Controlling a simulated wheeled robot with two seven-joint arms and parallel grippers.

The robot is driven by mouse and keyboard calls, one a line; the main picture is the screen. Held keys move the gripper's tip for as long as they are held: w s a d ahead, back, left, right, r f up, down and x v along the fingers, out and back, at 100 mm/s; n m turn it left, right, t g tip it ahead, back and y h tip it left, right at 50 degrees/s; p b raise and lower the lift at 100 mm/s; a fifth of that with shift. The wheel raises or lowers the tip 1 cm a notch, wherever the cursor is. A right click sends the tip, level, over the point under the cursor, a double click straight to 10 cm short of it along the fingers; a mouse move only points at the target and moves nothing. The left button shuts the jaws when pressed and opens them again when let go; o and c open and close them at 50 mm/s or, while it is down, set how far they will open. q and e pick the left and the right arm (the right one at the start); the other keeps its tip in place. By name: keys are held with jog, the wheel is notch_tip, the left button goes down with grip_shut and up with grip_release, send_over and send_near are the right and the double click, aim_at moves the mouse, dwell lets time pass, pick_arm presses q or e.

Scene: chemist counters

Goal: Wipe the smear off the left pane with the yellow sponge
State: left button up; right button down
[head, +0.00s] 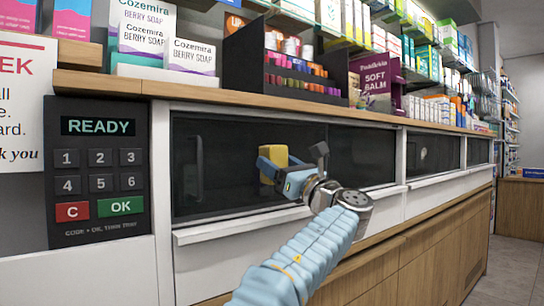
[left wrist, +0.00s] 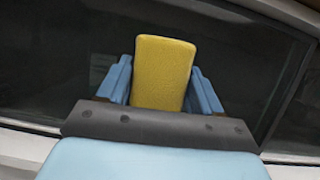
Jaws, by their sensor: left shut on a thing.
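My left gripper (head: 279,172) is shut on the yellow sponge (head: 268,165), in front of the dark left pane (head: 225,150). In the left wrist view the sponge (left wrist: 163,70) stands upright between the two blue fingers of the gripper (left wrist: 160,80), with the dark glass (left wrist: 60,60) behind it. I cannot tell whether the sponge touches the glass. I see no clear smear on the uncovered part of the left pane; the sponge and gripper hide some of it. My right gripper is not in view.
A keypad (head: 100,170) reading READY is left of the pane. A wooden counter (head: 230,101) with boxes and a black display rack (head: 285,65) runs above. A white ledge (head: 225,228) juts out below. A farther pane (head: 433,153) bears a small pale patch.

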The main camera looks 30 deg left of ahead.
pick_arm(q)
jog(key=shift+w+d+r+p, duration=0.2)
jog(key=shift+w+d+p, duration=0.1)
jog(key=shift+w+p, duration=0.45)
jog(key=shift+w+d+f, duration=0.1)
jog(key=shift+w+f, duration=0.05)
jog(key=shift+f+b, duration=0.1)
jog(key=shift+b, duration=1.55)
jog(key=s+b, duration=0.1)
jog(key=s+a+b, duration=0.1)
jog(key=shift+s+f, duration=0.15)
jog(key=shift+s, duration=0.15)
jog(key=shift+s+a+b, duration=0.3)
jog(key=shift+s+b, duration=0.25)
jog(key=s+b, duration=0.1)
jog(key=s+a+b, duration=0.1)
jog(key=shift+s+a, duration=0.1)
jog(key=shift+s, duration=0.25)
jog(key=shift+s+a+b, duration=0.15)
jog(key=shift+s+b, duration=0.15)
jog(key=shift+s, duration=0.05)
jog(key=shift+r, duration=0.2)
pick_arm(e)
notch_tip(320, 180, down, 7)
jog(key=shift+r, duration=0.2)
